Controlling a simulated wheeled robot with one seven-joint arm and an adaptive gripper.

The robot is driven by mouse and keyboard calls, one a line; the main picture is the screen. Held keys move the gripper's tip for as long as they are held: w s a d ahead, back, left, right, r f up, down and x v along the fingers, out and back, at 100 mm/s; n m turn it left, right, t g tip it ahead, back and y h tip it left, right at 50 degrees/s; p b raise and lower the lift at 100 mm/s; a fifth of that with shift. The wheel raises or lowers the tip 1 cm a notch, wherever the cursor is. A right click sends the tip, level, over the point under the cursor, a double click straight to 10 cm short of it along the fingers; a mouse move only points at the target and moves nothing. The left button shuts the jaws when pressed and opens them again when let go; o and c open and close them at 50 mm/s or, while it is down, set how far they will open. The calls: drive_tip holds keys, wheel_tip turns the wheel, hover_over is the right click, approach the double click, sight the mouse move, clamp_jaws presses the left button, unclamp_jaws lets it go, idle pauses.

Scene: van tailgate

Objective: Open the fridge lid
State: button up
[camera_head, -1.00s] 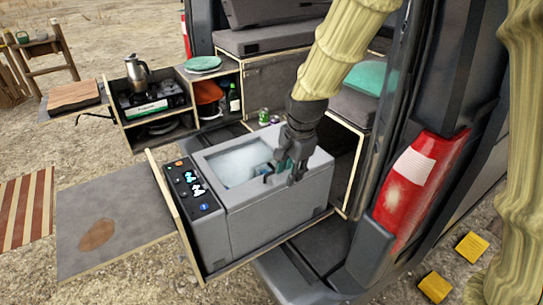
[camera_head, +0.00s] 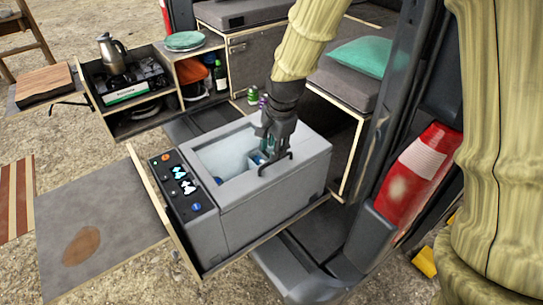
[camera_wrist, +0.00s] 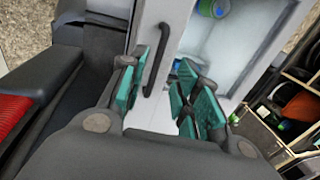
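The grey fridge (camera_head: 265,218) stands on a pulled-out slide at the van's rear, its control panel (camera_head: 182,185) at the left end. Its lid (camera_head: 300,156) lies level on top. Through the pale rectangular area in it I see the inside with blue items; I cannot tell whether clear glass covers it. A black bar handle (camera_wrist: 155,62) runs along the lid's edge beside this area in the wrist view. My gripper (camera_head: 270,157) points down over the handle. In the wrist view my gripper (camera_wrist: 160,98) is open, the handle showing beyond the gap between its teal-padded fingers; contact is not visible.
The van's red tail light (camera_head: 412,175) and dark pillar stand close on the right. A kitchen drawer with a kettle (camera_head: 112,52) and a stove is at the back left. A grey board (camera_head: 100,215) extends left of the fridge. A bench with a green cushion (camera_head: 360,56) lies behind.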

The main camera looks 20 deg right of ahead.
drive_tip(key=shift+w+a+f+p, duration=0.1)
drive_tip(key=shift+f+p, duration=0.1)
drive_tip(key=shift+f, duration=0.7)
drive_tip(key=shift+w+f+p, duration=0.15)
drive_tip(key=shift+f, duration=0.8)
drive_tip(key=shift+w+a+f+p, duration=0.1)
drive_tip(key=shift+f+p, duration=0.1)
drive_tip(key=shift+f, duration=0.7)
clamp_jaws()
